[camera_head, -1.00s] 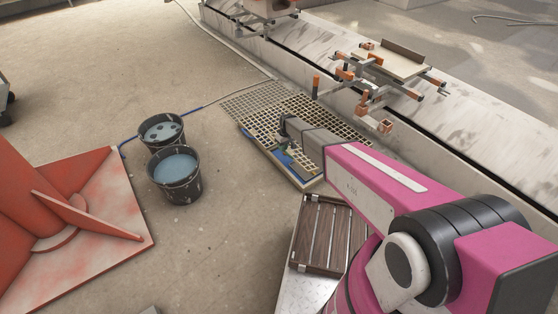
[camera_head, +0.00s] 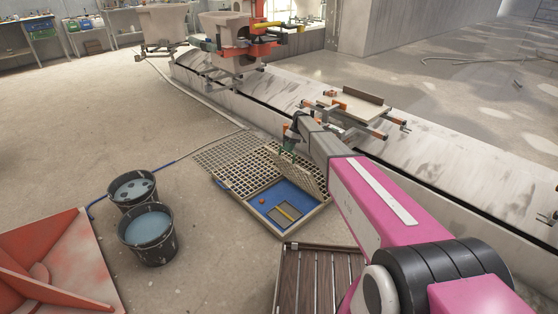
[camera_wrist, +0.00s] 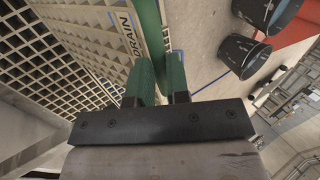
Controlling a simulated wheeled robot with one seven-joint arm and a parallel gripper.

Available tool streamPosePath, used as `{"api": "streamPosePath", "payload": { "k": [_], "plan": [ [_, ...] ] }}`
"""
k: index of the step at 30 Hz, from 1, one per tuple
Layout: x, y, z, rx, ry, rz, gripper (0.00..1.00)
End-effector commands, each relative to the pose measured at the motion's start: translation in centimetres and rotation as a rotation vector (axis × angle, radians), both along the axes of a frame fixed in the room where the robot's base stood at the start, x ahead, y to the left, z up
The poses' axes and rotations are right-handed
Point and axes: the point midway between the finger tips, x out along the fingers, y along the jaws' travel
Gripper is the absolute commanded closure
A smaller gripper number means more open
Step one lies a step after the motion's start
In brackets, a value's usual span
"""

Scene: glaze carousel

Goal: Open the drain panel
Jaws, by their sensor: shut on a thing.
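The drain panel (camera_head: 300,170) is a tan lattice panel, standing tilted up steeply along the right side of a recess (camera_head: 284,199). The recess is in view, with a blue floor, a small orange ball (camera_head: 262,201), a yellow bar and a grey grid piece. In the wrist view, the panel (camera_wrist: 95,40) carries the word DRAIN along its edge. My gripper (camera_head: 289,141) is at the panel's raised upper edge. Its green fingers (camera_wrist: 163,75) are shut on this edge in the wrist view. The exact contact is partly hidden by the fingers.
Fixed floor grating (camera_head: 222,158) lies beyond the recess. Two dark buckets of bluish water, one nearer (camera_head: 148,235) and one farther (camera_head: 132,190), stand to the left. A low concrete plinth (camera_head: 350,137) runs behind my gripper. A slatted wooden piece (camera_head: 312,282) lies in front.

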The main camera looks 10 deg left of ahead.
Motion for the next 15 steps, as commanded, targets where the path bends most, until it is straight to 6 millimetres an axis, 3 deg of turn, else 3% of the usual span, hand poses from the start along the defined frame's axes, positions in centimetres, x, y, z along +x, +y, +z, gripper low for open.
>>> {"api": "streamPosePath", "payload": {
  "k": [1,6,15],
  "plan": [
    [1.7,-1.2,-0.5,-0.012,-0.016,-0.001,1.00],
    [3.4,-2.8,0.0,-0.012,-0.015,0.000,1.00],
    [4.3,-3.6,0.2,-0.013,-0.012,0.002,1.00]
  ]
}}
